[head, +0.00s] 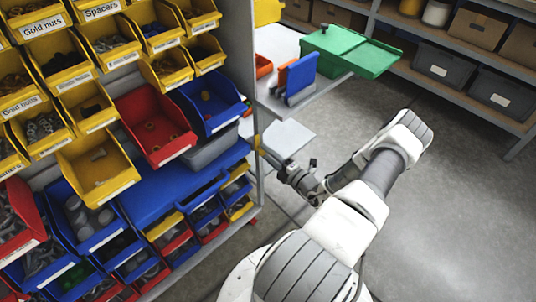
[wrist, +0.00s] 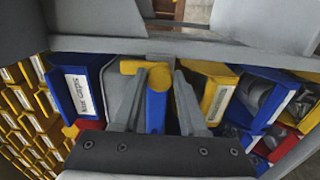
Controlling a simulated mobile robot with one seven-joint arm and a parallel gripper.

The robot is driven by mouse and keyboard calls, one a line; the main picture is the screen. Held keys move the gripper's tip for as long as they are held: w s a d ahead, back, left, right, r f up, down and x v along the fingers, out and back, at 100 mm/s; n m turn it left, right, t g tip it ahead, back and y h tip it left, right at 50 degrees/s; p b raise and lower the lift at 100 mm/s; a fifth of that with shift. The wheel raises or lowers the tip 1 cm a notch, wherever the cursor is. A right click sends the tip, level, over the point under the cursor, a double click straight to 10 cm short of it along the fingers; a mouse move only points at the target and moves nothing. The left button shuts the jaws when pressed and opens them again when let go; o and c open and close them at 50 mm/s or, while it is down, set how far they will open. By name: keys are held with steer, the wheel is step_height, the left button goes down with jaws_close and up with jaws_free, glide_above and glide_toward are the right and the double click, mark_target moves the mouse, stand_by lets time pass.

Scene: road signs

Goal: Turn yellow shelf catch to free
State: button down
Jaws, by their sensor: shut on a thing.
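The yellow shelf catch (head: 257,144) is on the side post of the bin rack (head: 243,75) in the head view. In the wrist view the catch (wrist: 158,77) shows as a yellow rounded piece with a short arm pointing left. My gripper (head: 281,172) reaches the post from the right in the head view. In the wrist view its two grey fingers (wrist: 161,90) stand on either side of the catch, shut on it. A blue part shows between the fingers below the yellow piece. The exact finger contact is partly hidden.
Yellow, red and blue bins fill the rack; a red bin (head: 154,124) sits near the post. A grey side shelf (head: 287,138) juts out just above my gripper. A green box (head: 352,50) stands behind it. The floor to the right is clear.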

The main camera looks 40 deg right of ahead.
steer(key=shift+f, duration=0.1)
steer(key=shift+c, duration=2.3)
jaws_free()
steer(key=s+d+p, duration=0.1)
steer(key=s+p, duration=0.1)
steer(key=s, duration=1.5)
steer(key=shift+s+d, duration=0.15)
steer(key=shift+s, duration=0.1)
